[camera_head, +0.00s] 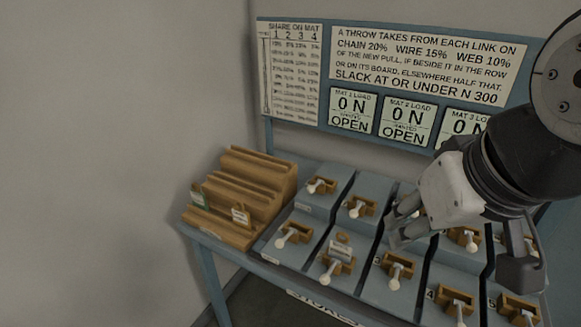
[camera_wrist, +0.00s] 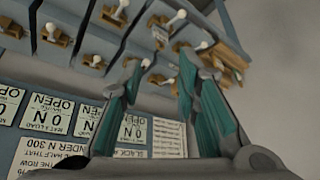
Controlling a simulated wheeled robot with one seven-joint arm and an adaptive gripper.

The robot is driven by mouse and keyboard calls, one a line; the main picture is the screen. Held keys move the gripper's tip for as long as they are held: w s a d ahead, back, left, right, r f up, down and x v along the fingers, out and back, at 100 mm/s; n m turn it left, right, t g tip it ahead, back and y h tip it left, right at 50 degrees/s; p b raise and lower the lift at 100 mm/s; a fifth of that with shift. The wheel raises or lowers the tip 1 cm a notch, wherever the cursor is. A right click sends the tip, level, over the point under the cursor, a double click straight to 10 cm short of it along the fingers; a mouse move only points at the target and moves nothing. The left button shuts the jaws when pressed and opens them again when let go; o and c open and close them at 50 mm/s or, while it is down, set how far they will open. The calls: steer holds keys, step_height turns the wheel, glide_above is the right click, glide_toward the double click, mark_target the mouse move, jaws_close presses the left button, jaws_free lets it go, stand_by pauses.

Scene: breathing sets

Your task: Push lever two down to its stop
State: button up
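Lever two (camera_head: 326,277) is in the front row of the bench, between lever one (camera_head: 284,242) and lever three (camera_head: 394,283). It has a white ball-ended handle in a wooden block, with a small pale tag (camera_head: 341,248) behind it. In the wrist view, the lever beside a pale tag (camera_wrist: 181,15) appears to be lever two. My gripper (camera_head: 394,228) is above the bench, up and right of lever two and apart from it. Its fingers show a gap with nothing between them; the wrist view (camera_wrist: 158,75) shows the teal pads apart.
Other levers stand in two rows on blue stepped panels, including levers four (camera_head: 459,314) and five (camera_head: 517,318). A stepped wooden rack (camera_head: 245,190) sits at the bench's left end. Behind is a board with load displays (camera_head: 403,120) reading 0 N and OPEN.

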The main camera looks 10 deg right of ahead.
stand_by(0.4)
jaws_close()
steer(key=n+g+p, duration=0.5)
steer(key=g+p, duration=0.1)
glide_above(324, 275)
step_height(324, 275, down, 19)
steer(key=shift+w+a+f+g, duration=0.15)
steer(key=shift+w+g, duration=0.25)
steer(key=shift+w, duration=0.1)
steer(key=shift+f, duration=0.1)
steer(key=shift+s+f+b, duration=0.2)
steer(key=shift+f+b, duration=0.15)
steer(key=shift+f, duration=1.35)
steer(key=shift+s+f+b, duration=0.15)
steer(key=shift+f+b, duration=0.2)
steer(key=shift+f, duration=1.35)
